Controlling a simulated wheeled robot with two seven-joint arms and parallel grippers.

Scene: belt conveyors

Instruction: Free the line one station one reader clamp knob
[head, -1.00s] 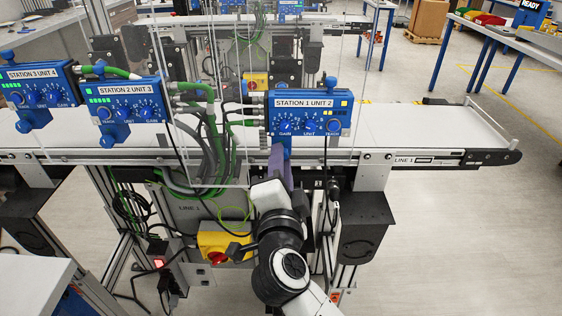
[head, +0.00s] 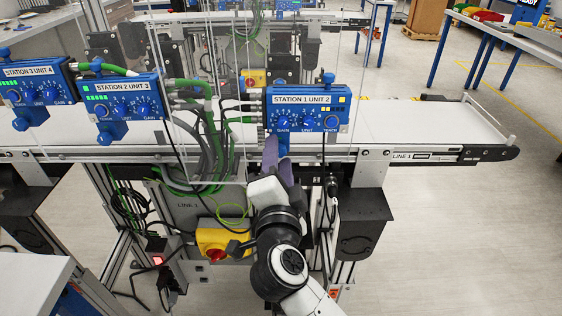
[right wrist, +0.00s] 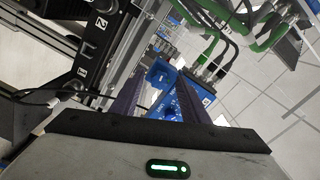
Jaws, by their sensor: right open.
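The blue line one station one reader (head: 302,110), labelled "STATION 1 UNIT 2", is mounted at the front edge of the LINE 1 conveyor. A blue knob (head: 328,77) stands on its top edge. My right gripper (head: 277,158) is just below the reader's lower left part, its purple fingers pointing up at it. In the right wrist view the gripper (right wrist: 158,98) is open, with the blue reader body (right wrist: 182,102) showing between and beyond its fingers. A blue knob-like part (right wrist: 160,73) shows just past the fingertips; I cannot tell whether they touch it. My left gripper is out of view.
Readers of station 2 (head: 123,97) and station 3 (head: 36,83) stand to the left. Green and grey cables (head: 215,130) hang left of my gripper. A yellow box with a red switch (head: 216,240) is lower left. The belt's right part (head: 425,125) is clear.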

